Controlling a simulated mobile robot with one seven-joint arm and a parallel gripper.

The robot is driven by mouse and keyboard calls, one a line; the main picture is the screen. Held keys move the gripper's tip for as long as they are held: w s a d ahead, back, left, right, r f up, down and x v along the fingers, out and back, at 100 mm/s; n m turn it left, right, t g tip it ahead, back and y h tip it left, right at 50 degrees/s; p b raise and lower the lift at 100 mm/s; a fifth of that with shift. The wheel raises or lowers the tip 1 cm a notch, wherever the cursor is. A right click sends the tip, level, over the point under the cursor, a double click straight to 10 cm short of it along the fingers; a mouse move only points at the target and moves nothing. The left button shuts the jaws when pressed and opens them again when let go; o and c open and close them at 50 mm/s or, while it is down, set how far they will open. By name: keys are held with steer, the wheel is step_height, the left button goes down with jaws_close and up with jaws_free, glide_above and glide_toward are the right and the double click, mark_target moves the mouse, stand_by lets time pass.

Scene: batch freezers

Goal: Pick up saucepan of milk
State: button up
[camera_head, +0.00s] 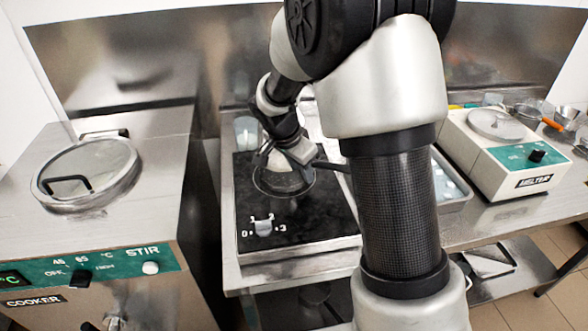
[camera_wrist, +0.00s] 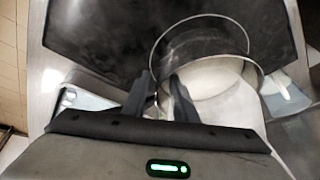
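The saucepan of milk (camera_wrist: 225,80) shows in the wrist view as a round metal pan with white milk inside. In the head view the saucepan (camera_head: 283,186) is on the black hob, partly hidden by my gripper. A dark bar to its right there looks like its handle, partly hidden behind my arm. My gripper (camera_wrist: 161,80) has its two dark fingers apart, with a gap between the tips, at the near left side of the pan rim. In the head view my gripper (camera_head: 282,160) is right over the pan. Contact with the pan cannot be told.
The black hob (camera_head: 255,205) with a dial sits on a steel table. A cooker (camera_head: 90,200) with a round lid stands at the left. A melter (camera_head: 505,150) and a steel tray (camera_head: 455,197) are at the right. A clear container (camera_head: 247,132) stands behind the hob.

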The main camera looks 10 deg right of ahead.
steer(key=shift+w+d+f, duration=0.2)
steer(key=shift+f, duration=0.45)
jaws_close()
steer(key=shift+r, duration=0.1)
stand_by(0.8)
